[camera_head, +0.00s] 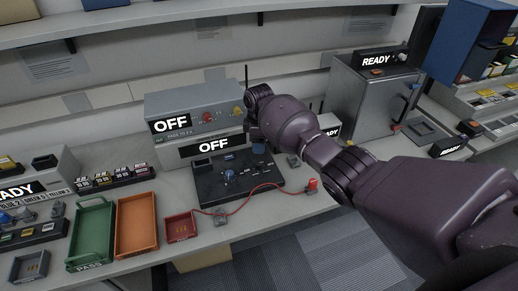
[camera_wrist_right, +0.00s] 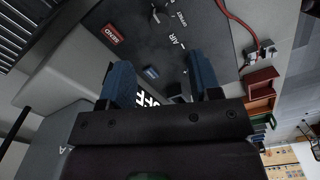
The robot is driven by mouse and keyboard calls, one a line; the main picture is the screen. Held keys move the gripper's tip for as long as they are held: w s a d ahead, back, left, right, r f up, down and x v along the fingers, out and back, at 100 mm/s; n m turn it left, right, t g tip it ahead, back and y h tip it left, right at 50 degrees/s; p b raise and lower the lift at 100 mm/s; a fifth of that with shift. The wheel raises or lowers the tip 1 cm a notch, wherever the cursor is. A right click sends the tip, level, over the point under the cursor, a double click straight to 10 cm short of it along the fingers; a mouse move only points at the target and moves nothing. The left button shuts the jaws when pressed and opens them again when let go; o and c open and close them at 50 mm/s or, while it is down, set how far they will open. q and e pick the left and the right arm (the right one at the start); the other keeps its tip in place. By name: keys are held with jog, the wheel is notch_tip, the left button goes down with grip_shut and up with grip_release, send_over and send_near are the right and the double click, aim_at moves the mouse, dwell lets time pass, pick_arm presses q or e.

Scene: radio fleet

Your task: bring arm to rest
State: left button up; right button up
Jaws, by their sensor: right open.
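My right arm reaches in from the right in the head view, its wrist (camera_head: 258,97) beside the grey OFF unit (camera_head: 165,105). The fingers are hard to make out there. In the right wrist view my right gripper (camera_wrist_right: 162,80) shows two blue fingers spread apart with nothing held between them. Beyond the fingers is the dark control panel (camera_wrist_right: 195,25), which also shows in the head view (camera_head: 215,190) on the bench. A red button marked SEND (camera_wrist_right: 113,34) lies beyond one finger. My left gripper is not in view.
A green tray (camera_head: 72,232), an orange tray (camera_head: 119,238) and a small red tray (camera_head: 181,228) stand left of the panel. A red cable (camera_head: 262,187) runs along the bench front. A grey READY cabinet (camera_head: 350,100) stands behind my arm. A shelf hangs above.

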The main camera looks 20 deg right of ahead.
jog(key=shift+r, duration=0.55)
jog(key=shift+f, duration=0.1)
